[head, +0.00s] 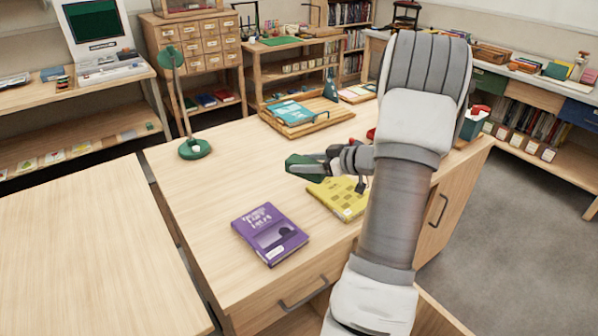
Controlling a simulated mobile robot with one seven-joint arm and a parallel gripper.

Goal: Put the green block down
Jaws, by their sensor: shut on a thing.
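The green block (304,167) is held out to the left at the end of my gripper (318,163), above the wooden desk. My gripper is shut on it, and its fingers partly hide the block's right end. The block is over the middle of the desk (225,185), up and left of the yellow book. The height of the block above the desk cannot be told exactly from this one view.
A purple book (270,234) and a yellow book (340,197) lie on the desk. A green lamp (194,147) stands at its left, and a wooden tray (318,124) with a teal book (292,112) lies at its back. Bare desk shows between lamp and purple book.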

